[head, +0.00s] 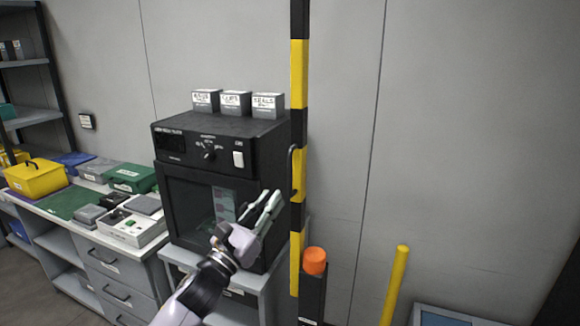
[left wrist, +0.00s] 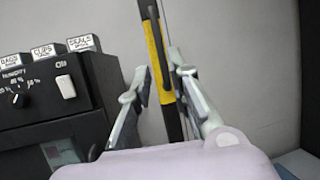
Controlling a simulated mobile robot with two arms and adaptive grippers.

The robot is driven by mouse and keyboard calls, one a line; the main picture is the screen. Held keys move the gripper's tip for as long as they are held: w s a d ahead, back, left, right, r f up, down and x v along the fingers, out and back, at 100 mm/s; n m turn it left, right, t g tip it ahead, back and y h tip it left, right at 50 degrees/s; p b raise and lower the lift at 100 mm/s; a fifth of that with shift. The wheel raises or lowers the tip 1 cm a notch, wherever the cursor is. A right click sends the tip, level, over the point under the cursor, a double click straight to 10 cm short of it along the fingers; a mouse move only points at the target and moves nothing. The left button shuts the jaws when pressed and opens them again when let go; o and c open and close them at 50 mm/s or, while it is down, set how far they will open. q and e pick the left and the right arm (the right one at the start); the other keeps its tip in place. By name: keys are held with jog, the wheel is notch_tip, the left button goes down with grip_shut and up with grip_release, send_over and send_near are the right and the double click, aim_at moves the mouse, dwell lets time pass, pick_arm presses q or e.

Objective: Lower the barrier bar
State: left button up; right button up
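The barrier bar (head: 299,75), striped yellow and black, stands upright in the head view. A dark handle (head: 291,172) sits on its left side. My left gripper (head: 268,200) is open and empty, just left of the bar and a little below the handle. In the left wrist view, the bar (left wrist: 168,92) and its handle (left wrist: 154,45) show between the two spread fingers (left wrist: 160,78). I see no finger clearly touching the bar or handle. My right gripper is in neither view.
A black cabinet with a knob (head: 205,140) stands left of the bar, with three labelled boxes (head: 236,102) on top. A dark post with an orange cap (head: 314,262) stands near the bar's lower end. A yellow post (head: 396,282) stands to the right.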

aim_at(289, 177)
pick_arm(q)
jog(key=p+x, duration=0.2)
jog(key=x, duration=0.5)
jog(key=shift+w+d+r+p, duration=0.2)
jog(key=shift+w+p, duration=0.1)
jog(key=shift+w+d+r, duration=0.2)
jog(key=shift+w+d, duration=0.15)
jog(key=shift+w, duration=0.25)
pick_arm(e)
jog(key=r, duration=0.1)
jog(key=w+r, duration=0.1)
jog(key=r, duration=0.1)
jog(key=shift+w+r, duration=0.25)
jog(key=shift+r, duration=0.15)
pick_arm(q)
jog(key=shift+c, duration=0.4)
grip_shut()
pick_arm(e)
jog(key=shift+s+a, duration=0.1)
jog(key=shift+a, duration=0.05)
